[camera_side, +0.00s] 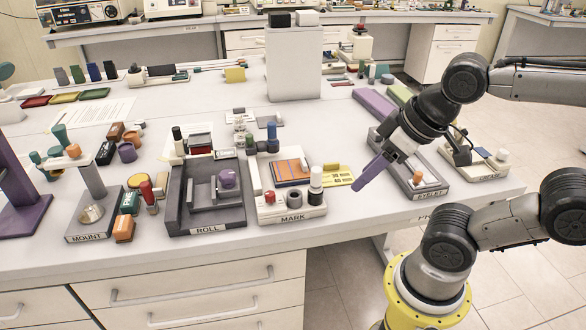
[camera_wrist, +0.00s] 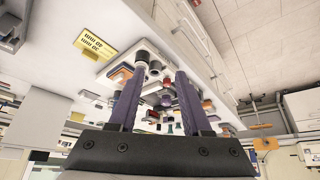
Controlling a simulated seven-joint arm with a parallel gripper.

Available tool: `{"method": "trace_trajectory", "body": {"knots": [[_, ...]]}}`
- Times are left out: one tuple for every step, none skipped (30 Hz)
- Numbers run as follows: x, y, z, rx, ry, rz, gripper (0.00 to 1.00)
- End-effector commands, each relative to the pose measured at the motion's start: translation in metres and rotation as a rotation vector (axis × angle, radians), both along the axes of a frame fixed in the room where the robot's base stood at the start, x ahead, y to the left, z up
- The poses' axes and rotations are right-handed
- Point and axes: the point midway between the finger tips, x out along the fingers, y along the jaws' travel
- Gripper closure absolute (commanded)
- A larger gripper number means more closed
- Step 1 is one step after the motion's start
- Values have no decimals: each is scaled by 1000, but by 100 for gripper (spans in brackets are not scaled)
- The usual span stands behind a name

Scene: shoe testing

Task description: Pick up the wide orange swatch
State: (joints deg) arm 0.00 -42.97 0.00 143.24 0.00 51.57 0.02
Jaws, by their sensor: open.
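An orange panel with stripes (camera_side: 290,168) lies on a dark blue pad at the MARK station, left of my gripper. It looks like the wide orange swatch, but I cannot tell for sure. My gripper (camera_side: 358,184) hangs from the right, tilted down to the left, above the table near its front edge. Its purple fingers also show in the wrist view (camera_wrist: 161,72), spread apart with nothing between them.
The MARK base (camera_side: 291,216) carries a white-and-black bottle (camera_side: 316,186) and a red-topped piece.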

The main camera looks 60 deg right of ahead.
Motion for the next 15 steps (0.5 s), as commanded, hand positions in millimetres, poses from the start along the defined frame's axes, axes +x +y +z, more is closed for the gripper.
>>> {"method": "trace_trajectory", "body": {"knots": [[0, 0, 0, 3, 0, -5, 51], [-1, 0, 0, 7, 4, -13, 51], [-3, 0, -1, 16, 15, -30, 51], [-4, 0, 1, 26, 21, -50, 51], [-2, 0, 8, 37, 17, -72, 51], [1, 0, 17, 51, 18, -97, 51], [4, 0, 23, 61, 25, -117, 51], [9, -1, 30, 71, 35, -143, 51], [16, -3, 39, 84, 53, -181, 51], [23, -4, 45, 95, 68, -213, 51], [30, -6, 52, 103, 84, -244, 51], [41, -10, 60, 116, 107, -289, 51], [50, -12, 65, 124, 126, -323, 51], [59, -16, 69, 132, 147, -357, 51], [72, -21, 74, 142, 173, -403, 51]]}}
